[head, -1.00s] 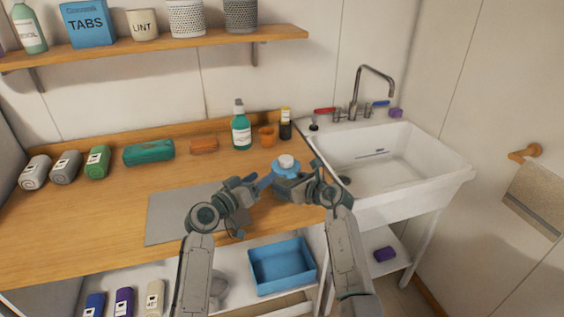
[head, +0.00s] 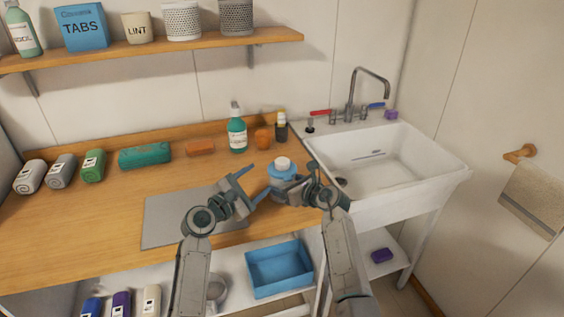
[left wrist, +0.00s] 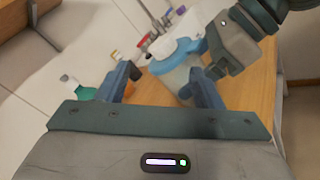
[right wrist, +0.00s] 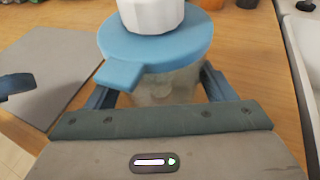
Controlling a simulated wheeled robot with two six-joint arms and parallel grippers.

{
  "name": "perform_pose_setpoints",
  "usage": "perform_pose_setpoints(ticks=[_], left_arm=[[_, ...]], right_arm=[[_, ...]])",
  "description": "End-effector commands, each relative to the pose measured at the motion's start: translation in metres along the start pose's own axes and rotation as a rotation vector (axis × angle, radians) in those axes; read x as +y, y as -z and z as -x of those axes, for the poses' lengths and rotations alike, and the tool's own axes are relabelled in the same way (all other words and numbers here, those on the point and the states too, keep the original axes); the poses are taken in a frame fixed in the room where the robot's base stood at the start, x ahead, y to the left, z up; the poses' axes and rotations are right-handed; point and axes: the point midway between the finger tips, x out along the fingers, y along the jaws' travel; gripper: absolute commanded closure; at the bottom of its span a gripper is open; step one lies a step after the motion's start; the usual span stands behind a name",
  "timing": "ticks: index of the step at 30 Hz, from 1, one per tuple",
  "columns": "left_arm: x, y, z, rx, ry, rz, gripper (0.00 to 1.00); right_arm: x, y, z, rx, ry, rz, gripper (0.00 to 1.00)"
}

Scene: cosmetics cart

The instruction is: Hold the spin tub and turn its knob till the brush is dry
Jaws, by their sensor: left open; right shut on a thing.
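The spin tub has a white knob (head: 282,163) on a blue lid (head: 283,174) with a side tab, over a clouded see-through body (right wrist: 168,88). It stands upright near the counter's right front. My right gripper (head: 291,185) is shut on the tub's body below the lid; its fingers flank the body in the right wrist view (right wrist: 160,92). My left gripper (head: 257,184) is open and empty, just left of the tub and apart from it. In the left wrist view the lid (left wrist: 180,48) shows beyond its spread fingers. I cannot make out the brush.
A grey mat (head: 165,222) lies left of the tub. A green spray bottle (head: 237,134), an orange cup (head: 263,140) and a dark bottle (head: 281,128) stand behind. The white sink (head: 440,166) is at the right. A blue bin (head: 280,270) sits on the shelf below.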

Motion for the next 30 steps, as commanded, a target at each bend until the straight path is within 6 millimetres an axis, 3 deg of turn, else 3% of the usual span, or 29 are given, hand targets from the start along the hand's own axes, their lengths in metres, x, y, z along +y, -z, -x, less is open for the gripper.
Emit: perform_pose_setpoints(ticks=[9, 19, 23, 30], left_arm=[[0.0, 0.0, 0.0, 0.0, 0.0, 0.539, 0.4], [0.0, -0.001, -0.006, -0.001, 0.0, 0.734, 0.4], [0.001, -0.001, -0.023, -0.002, 0.0, 0.736, 0.4], [0.001, -0.001, -0.073, -0.001, 0.0, 0.735, 0.4]], right_arm=[[0.0, 0.0, 0.0, 0.0, 0.0, 0.0, 0.55], [0.0, 0.0, 0.0, 0.0, 0.0, 0.0, 0.55], [0.0, 0.0, 0.0, 0.0, 0.0, 0.0, 0.55], [0.0, 0.0, 0.0, 0.0, 0.0, 0.0, 0.55]])
